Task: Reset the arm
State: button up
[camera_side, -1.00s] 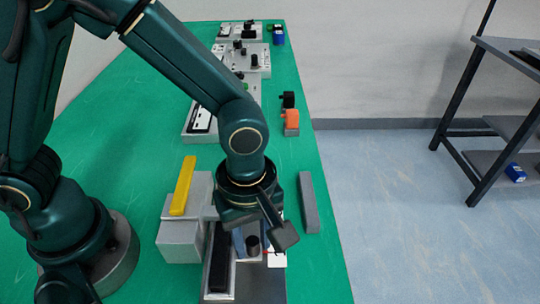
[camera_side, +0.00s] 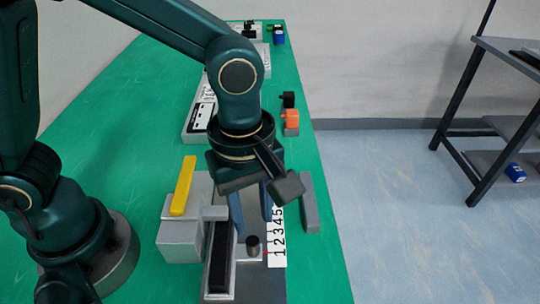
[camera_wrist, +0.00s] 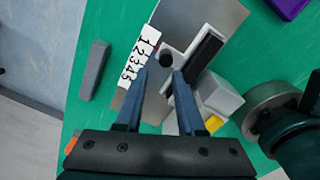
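My gripper (camera_side: 253,220) points down above the mini conveyor, its two blue fingers apart with nothing between them. In the wrist view the open fingers (camera_wrist: 161,73) lie to either side of a black knob (camera_wrist: 166,60), which stands on the conveyor's base. In the side view the knob (camera_side: 253,243) is below the fingertips and clear of them. A white scale numbered 1 to 5 (camera_side: 278,243) lies beside the knob, with a red mark near it. The conveyor's black belt (camera_side: 220,258) runs on the knob's left.
A grey box (camera_side: 180,240) with a yellow bar (camera_side: 183,186) on top stands left of the conveyor. A loose grey block (camera_side: 308,203) lies to the right. An orange item (camera_side: 291,121) and other devices sit farther back on the green table (camera_side: 120,125).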

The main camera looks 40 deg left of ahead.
jog(key=a+r+m+t, duration=0.1)
jog(key=a+r+t, duration=0.3)
jog(key=a+r, duration=0.5)
jog(key=s+a+m+t, duration=0.1)
jog(key=s+a+m, duration=0.3)
jog(key=m, duration=0.8)
jog(key=shift+s+a+f+m, duration=0.25)
jog(key=shift+f+m, duration=0.05)
jog(key=shift+m, duration=0.1)
